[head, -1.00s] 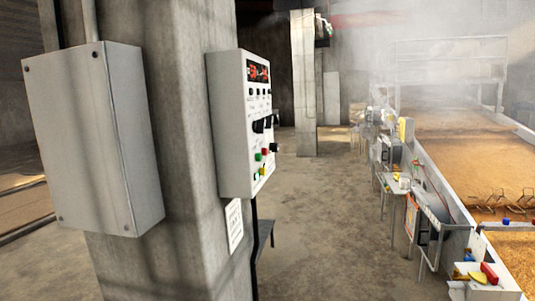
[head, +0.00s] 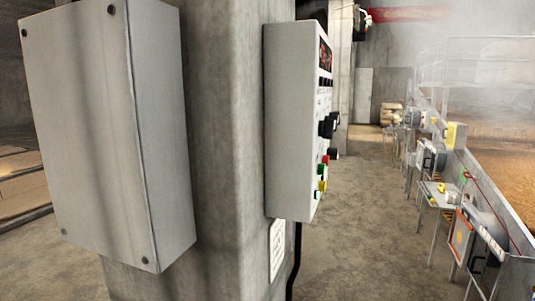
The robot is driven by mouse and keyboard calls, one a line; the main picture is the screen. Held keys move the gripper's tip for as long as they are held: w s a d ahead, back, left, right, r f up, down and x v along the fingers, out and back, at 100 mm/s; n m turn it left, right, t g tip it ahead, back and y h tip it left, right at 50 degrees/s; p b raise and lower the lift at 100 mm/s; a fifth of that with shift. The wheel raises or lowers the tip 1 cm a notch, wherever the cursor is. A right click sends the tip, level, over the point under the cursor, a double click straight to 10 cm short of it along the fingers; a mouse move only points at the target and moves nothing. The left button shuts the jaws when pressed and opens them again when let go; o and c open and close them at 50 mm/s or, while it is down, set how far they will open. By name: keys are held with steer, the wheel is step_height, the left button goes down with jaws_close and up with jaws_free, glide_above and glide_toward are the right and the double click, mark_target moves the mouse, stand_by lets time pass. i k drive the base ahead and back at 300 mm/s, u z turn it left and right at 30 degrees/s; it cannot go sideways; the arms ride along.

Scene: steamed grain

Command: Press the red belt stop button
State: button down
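A white control panel (head: 293,120) is fixed to the concrete pillar and seen at a steep angle in the head view. Its front faces right and carries a red display (head: 325,54), black knobs (head: 328,126) and several small buttons. A red button (head: 326,159) sits low on that front, just above a green button (head: 321,169). A yellow button (head: 322,185) is below them. The labels are too small to read, so I cannot confirm which one is the belt stop. My gripper is not in view.
A plain grey box (head: 100,130) hangs on the pillar (head: 229,120) at near left. Open concrete floor (head: 350,230) lies right of the panel. A long grain bed (head: 505,150) with small tables (head: 437,194) along its side runs along the right. Steam hangs at the back.

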mark_target(325, 158)
steer(key=u, duration=0.15)
steer(key=i, duration=0.9)
steer(key=z, duration=0.25)
